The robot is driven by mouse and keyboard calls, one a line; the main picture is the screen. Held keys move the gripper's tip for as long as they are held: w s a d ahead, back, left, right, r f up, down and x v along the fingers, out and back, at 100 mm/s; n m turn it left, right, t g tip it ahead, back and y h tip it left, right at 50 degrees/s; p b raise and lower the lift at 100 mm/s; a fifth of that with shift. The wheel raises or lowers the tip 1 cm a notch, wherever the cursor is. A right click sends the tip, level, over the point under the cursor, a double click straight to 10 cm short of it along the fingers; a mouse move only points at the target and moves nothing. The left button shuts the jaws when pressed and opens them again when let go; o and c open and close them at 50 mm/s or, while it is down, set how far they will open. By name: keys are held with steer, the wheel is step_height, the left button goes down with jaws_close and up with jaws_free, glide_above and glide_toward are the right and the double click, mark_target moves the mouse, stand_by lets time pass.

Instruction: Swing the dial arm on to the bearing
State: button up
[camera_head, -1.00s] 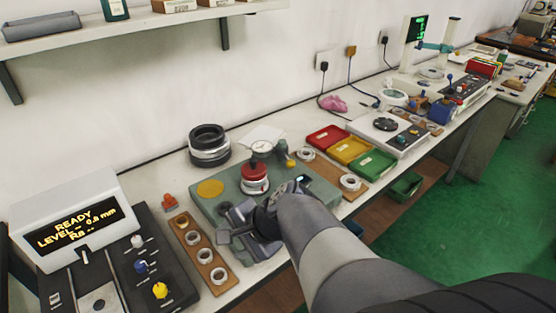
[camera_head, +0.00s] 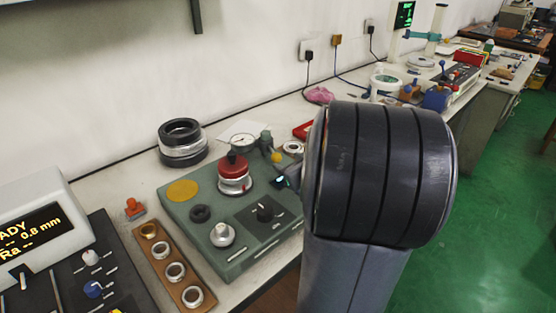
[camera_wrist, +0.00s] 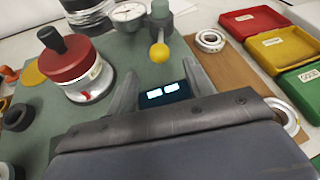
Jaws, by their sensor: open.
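The dial gauge (camera_head: 243,140) is at the back of the green fixture (camera_head: 178,212), beside a grey-green post (camera_head: 265,142). A yellow ball knob (camera_head: 277,157) is in front of the post. The bearing (camera_head: 235,186) sits under a red cap with a black knob (camera_head: 233,163), apart from the dial. In the wrist view, the dial (camera_wrist: 127,12) is at the top and the yellow ball (camera_wrist: 159,53) is just beyond my gripper (camera_wrist: 160,70). My gripper is open and empty, its fingers either side of a small lit display (camera_wrist: 165,93). My arm hides the gripper in the head view.
A wooden strip with rings (camera_head: 146,231) lies left of the fixture. Dark stacked rings (camera_head: 181,142) stand behind it. Red (camera_wrist: 254,20), yellow (camera_wrist: 281,47) and green (camera_wrist: 303,80) trays are at the right, beyond a wooden strip with rings (camera_wrist: 235,65).

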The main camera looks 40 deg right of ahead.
mark_target(279, 158)
steer(key=x, duration=0.7)
steer(key=shift+b, duration=0.3)
steer(key=shift+c, duration=0.2)
jaws_close()
